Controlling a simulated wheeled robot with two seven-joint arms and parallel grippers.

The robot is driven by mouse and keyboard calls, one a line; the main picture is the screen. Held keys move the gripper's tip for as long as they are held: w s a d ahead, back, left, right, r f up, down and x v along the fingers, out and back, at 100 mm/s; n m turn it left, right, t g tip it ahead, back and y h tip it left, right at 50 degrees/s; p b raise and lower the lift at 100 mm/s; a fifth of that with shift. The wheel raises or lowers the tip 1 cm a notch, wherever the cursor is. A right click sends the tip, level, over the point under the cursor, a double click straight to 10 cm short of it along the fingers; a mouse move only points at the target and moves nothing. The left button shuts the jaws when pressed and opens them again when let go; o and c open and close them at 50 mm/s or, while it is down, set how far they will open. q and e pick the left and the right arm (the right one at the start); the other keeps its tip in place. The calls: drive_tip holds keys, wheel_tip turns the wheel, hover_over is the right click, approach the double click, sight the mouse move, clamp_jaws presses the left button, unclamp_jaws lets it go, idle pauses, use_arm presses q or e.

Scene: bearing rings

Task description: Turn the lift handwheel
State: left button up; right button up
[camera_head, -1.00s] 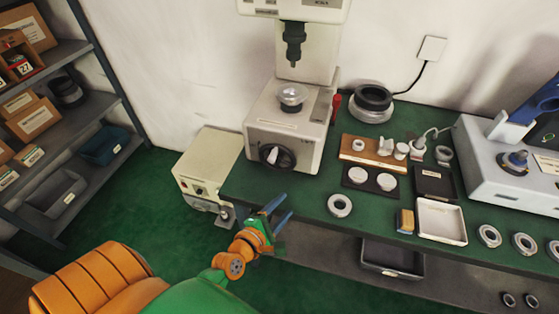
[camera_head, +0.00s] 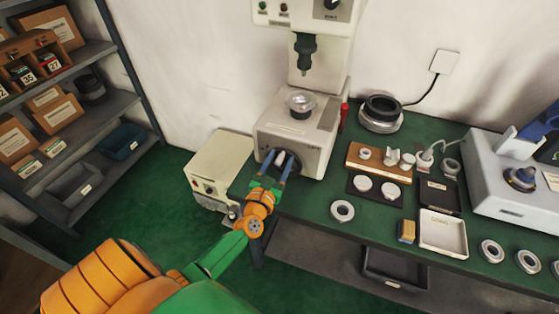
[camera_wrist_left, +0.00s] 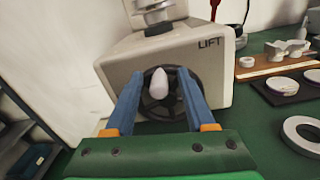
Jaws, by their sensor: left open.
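The lift handwheel (camera_wrist_left: 153,104) is a dark wheel with a pale handle (camera_wrist_left: 161,83) on the front of the cream tester base (camera_wrist_left: 215,90), under the word LIFT. In the head view the wheel is mostly hidden behind my gripper, and the pale handle (camera_head: 280,158) shows between the fingers. My left gripper (camera_head: 277,158) is open in front of the wheel. In the left wrist view its two blue fingers (camera_wrist_left: 159,78) stand on either side of the handle, with gaps visible. I cannot tell whether they touch the wheel rim. My right gripper is out of view.
A cream box (camera_head: 220,168) stands left of the bench. To the right on the green bench are a ring (camera_head: 342,211), a wooden board (camera_head: 368,162) with small parts, and a white tray (camera_head: 443,234). A metal pedestal (camera_head: 301,102) tops the tester base.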

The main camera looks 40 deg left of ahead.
use_arm(q)
drive_tip(key=shift+a, duration=0.1)
clamp_jaws()
